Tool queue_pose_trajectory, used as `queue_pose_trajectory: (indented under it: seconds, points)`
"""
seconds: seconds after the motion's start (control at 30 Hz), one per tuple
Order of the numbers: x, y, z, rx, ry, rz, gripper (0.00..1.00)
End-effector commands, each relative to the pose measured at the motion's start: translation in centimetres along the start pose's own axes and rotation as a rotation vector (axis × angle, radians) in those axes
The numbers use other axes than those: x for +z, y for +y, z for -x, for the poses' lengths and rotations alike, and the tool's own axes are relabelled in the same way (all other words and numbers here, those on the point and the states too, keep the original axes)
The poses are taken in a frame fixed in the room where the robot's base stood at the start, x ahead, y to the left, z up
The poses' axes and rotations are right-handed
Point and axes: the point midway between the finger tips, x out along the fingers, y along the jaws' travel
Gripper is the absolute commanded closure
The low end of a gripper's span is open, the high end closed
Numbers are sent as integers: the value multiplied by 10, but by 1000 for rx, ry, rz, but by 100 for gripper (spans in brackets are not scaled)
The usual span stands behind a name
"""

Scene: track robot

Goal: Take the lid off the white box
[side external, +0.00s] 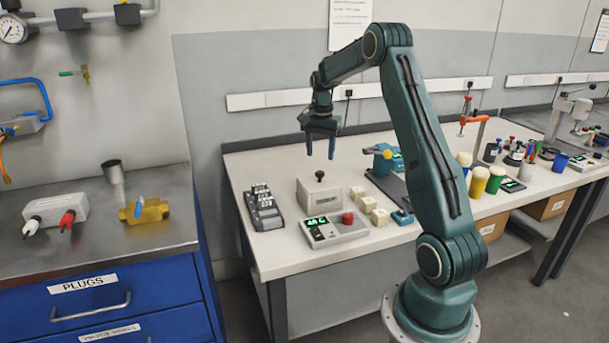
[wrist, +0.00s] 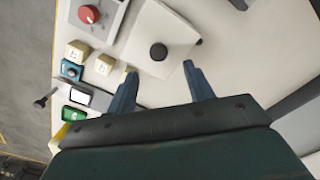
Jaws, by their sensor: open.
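The white box (side external: 318,200) stands on the white workbench, with its lid on top and a black round knob (side external: 320,176) on the lid. In the wrist view the lid (wrist: 176,34) shows from above, with the black knob (wrist: 158,52) near its middle. My gripper (side external: 321,150) is open and empty, in the air above the bench and over the box area. In the wrist view its two blue fingers (wrist: 158,82) point toward the box, with the knob ahead of the gap between them and apart from both.
A control unit with a red button (side external: 348,218) stands in front of the box. A grey switch block (side external: 263,208) is to its left and cream cubes (side external: 372,208) to its right. A blue vise (side external: 385,158) stands behind right. Bare bench lies behind the box.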

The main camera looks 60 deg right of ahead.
Motion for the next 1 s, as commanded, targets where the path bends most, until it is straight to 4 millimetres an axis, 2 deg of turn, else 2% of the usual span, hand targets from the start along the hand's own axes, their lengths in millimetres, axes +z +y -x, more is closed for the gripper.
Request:
queue_pose_trajectory:
  seconds: [0.1,0.47,0.8,1.0]
  points:
    - [0,0,-8,-1,1,0,48]
    - [1,0,-15,0,0,0,48]
    - [4,2,-51,1,-1,0,48]
    - [4,2,-62,0,0,0,48]
